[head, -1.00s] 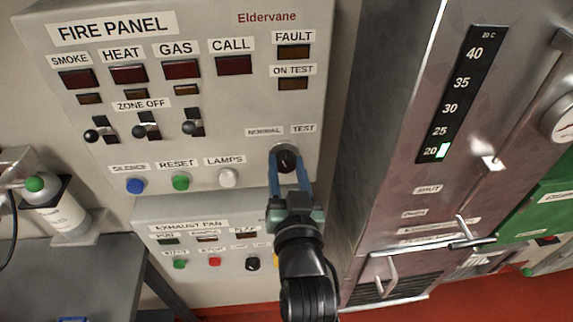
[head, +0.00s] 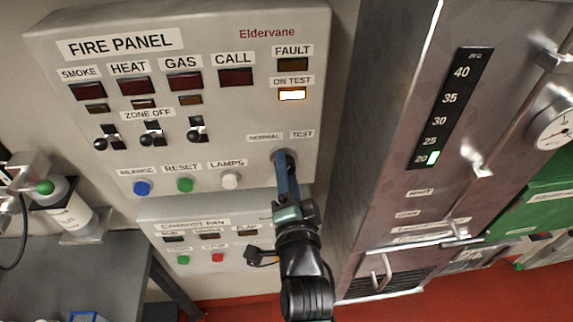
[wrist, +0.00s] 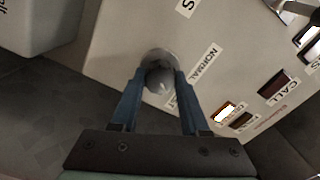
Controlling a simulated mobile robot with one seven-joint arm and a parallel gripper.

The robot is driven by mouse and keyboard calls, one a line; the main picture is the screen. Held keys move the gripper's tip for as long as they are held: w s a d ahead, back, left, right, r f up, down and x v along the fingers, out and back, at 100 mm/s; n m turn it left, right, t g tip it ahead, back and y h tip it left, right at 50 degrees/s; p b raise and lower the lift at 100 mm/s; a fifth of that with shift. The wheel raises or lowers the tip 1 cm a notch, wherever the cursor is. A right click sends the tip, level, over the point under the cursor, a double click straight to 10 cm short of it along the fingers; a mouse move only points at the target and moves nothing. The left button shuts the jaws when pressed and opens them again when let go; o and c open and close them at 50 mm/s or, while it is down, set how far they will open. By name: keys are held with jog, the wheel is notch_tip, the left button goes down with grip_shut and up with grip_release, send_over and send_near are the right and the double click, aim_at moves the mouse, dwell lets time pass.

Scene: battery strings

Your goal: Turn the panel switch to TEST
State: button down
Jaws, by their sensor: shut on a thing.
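The panel switch (wrist: 160,77) is a dark round knob on a grey round base, below the NORMAL (head: 265,138) and TEST (head: 302,134) labels. My gripper (head: 285,160) is at the knob, its blue fingers on either side. In the wrist view my gripper (wrist: 160,90) is shut on the knob, with a finger at each side. The fingers hide most of the knob in the head view, so its pointer is hard to read. The ON TEST lamp (head: 292,95) on the fire panel (head: 225,120) is lit bright yellow-white.
Zone switches (head: 152,138) and the SILENCE, RESET and LAMPS buttons (head: 185,184) lie left of the knob. The exhaust fan panel (head: 205,215) is below. A steel cabinet (head: 390,170) stands close on the right. A grey bench (head: 80,275) is at lower left.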

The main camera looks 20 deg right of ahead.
jog(key=shift+m+p, duration=0.65)
jog(key=shift+m, duration=0.65)
jog(key=shift+c, duration=2.1)
grip_release()
jog(key=b+v, duration=0.4)
jog(key=v, duration=0.9)
jog(key=shift+b, duration=0.3)
